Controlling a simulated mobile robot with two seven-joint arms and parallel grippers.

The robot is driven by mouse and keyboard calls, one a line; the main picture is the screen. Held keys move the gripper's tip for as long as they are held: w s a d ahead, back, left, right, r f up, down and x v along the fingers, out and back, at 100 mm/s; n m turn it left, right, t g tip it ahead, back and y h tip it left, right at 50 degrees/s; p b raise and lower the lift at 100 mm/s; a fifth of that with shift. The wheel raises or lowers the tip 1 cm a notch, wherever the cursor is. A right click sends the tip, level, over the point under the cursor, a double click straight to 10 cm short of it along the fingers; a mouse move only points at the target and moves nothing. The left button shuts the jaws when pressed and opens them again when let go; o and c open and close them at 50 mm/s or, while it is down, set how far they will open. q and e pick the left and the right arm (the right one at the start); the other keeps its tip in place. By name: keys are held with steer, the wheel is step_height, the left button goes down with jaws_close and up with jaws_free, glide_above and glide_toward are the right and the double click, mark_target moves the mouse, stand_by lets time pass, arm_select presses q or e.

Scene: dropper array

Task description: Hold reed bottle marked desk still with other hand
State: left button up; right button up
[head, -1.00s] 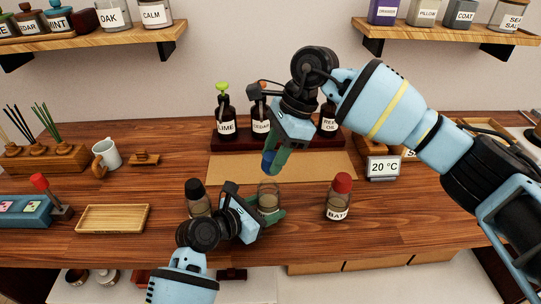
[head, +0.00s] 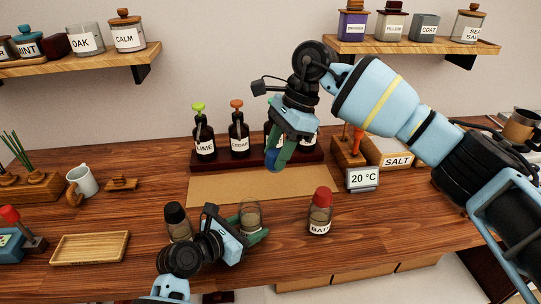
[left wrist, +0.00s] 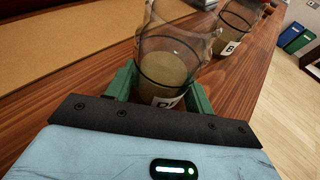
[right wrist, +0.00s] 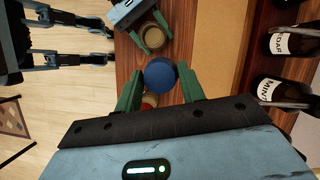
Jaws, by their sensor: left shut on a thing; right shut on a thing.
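The bottle with the partly hidden label (head: 251,214) is clear glass with brownish liquid and stands upright on the bench, open at the top. Only the label's first letters, seemingly "DE", show in the left wrist view (left wrist: 168,100). My left gripper (head: 250,236) is shut around its lower body, a green finger on each side. My right gripper (head: 277,160) is shut on a round blue cap (right wrist: 160,74) and holds it above the bench, behind and above the bottle. The bottle's open mouth (right wrist: 153,37) shows beyond the cap in the right wrist view.
A black-capped bottle (head: 177,222) stands left of the held bottle, close to my left gripper. A red-capped bottle marked BATH (head: 320,212) stands to the right. Dark dropper bottles (head: 204,138) stand in a rack behind a tan mat (head: 225,188). A wooden tray (head: 90,247) lies left.

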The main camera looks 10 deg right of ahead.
steer(key=shift+w+d+r, duration=0.25)
steer(key=shift+d, duration=0.2)
arm_select(q)
steer(key=o, duration=1.6)
steer(key=shift+c, duration=0.2)
